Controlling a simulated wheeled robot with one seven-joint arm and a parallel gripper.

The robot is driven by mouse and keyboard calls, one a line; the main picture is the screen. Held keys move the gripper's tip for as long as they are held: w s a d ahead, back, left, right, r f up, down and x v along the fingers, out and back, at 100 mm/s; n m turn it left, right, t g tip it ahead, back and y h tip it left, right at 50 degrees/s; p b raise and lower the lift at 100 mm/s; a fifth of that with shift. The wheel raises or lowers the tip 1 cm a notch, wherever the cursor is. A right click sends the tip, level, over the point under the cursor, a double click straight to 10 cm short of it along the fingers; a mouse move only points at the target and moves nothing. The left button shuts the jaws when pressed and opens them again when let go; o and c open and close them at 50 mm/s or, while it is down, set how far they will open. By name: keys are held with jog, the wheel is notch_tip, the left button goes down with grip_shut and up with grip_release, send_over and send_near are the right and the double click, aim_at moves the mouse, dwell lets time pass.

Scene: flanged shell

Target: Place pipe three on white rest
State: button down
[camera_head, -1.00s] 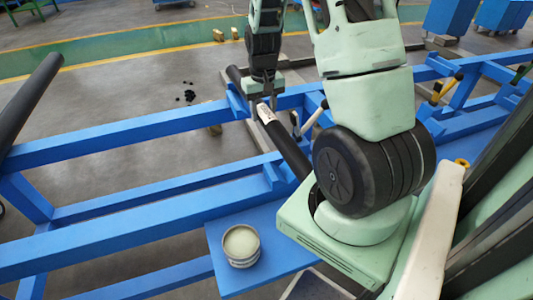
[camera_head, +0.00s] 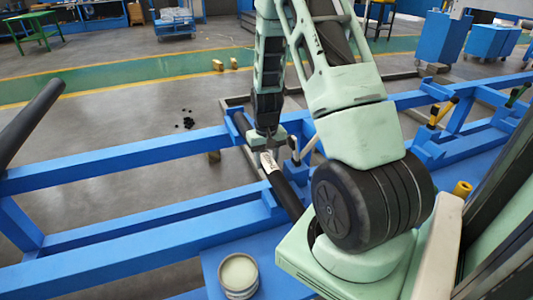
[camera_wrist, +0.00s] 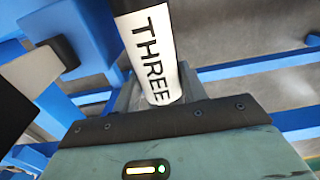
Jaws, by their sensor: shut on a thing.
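My gripper (camera_head: 266,145) is shut on pipe three, a dark pipe (camera_head: 287,196) with a white label band (camera_head: 270,163). The pipe lies slantwise over the blue frame, its near end hidden behind my arm. In the wrist view, the label (camera_wrist: 153,50) reads THREE, running down from the top middle to the gripper's edge. Whether the pipe touches the frame cannot be told. I cannot pick out the white rest with certainty; a pale slanted bar (camera_head: 307,147) stands just right of the gripper.
A blue frame (camera_head: 120,158) with long rails runs across the view. Another dark pipe (camera_head: 30,118) rises at the far left. A round tin (camera_head: 239,273) stands on a blue shelf at the front. Yellow-topped handles (camera_head: 444,110) stand at the right.

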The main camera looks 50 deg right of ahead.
jog(key=shift+w+f, duration=0.1)
jog(key=shift+f, duration=0.4)
jog(key=c, duration=0.8)
grip_release()
jog(key=shift+f, duration=0.15)
